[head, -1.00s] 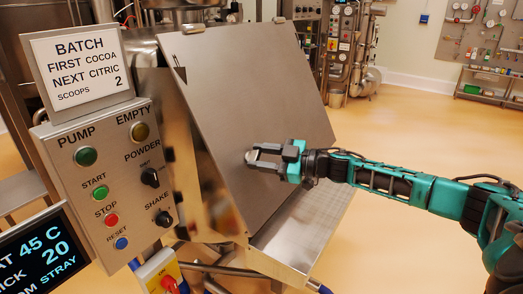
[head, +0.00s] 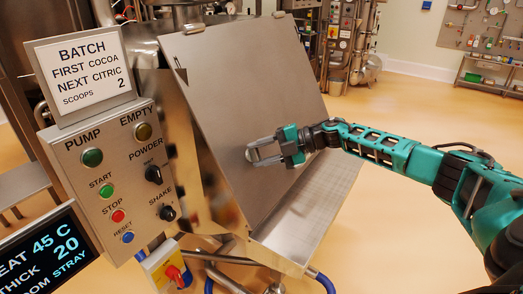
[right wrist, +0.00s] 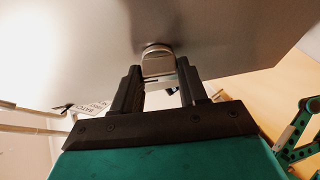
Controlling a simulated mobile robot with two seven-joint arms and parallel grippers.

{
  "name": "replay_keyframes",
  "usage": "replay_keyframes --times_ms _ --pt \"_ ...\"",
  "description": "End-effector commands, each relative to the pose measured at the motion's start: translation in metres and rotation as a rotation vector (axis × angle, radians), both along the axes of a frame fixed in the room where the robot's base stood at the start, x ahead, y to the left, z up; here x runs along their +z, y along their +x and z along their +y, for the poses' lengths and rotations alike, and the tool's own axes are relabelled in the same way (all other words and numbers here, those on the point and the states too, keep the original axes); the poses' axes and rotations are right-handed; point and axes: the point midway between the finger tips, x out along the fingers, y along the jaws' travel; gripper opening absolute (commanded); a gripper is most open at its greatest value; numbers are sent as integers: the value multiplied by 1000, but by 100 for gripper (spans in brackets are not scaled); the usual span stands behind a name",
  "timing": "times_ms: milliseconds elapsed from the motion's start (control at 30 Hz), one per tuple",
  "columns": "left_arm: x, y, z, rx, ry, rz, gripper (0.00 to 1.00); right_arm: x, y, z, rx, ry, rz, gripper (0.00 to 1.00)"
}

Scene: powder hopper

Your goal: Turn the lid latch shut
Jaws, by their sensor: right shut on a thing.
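The steel lid (head: 250,95) of the hopper slopes across the middle of the head view. The lid latch (head: 252,153) is a small metal knob on the lid's face, low down; it also shows in the right wrist view (right wrist: 157,62). My right gripper (head: 258,156) is at the latch, shut on it, with one dark finger on each side in the right wrist view. The gripper partly hides the latch in the head view. My left gripper is not in view.
A control panel (head: 130,185) with buttons and knobs stands left of the hopper, with a batch sign (head: 82,75) above and a dark display (head: 45,250) below. A yellow box with a red switch (head: 172,275) sits low. Open floor lies to the right.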

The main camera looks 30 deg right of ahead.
Motion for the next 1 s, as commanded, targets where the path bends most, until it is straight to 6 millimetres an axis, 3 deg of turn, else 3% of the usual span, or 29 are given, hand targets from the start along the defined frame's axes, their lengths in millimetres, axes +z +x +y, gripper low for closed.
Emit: replay_keyframes --times_ms 300,833,867,1000 --pt "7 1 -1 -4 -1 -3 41 0 0 0 54 -96 -40 12" --pt "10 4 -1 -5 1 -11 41 0 0 0 64 -114 -46 12" --pt "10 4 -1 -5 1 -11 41 0 0 0 64 -114 -46 44" --pt "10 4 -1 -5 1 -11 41 0 0 0 64 -113 -46 58"
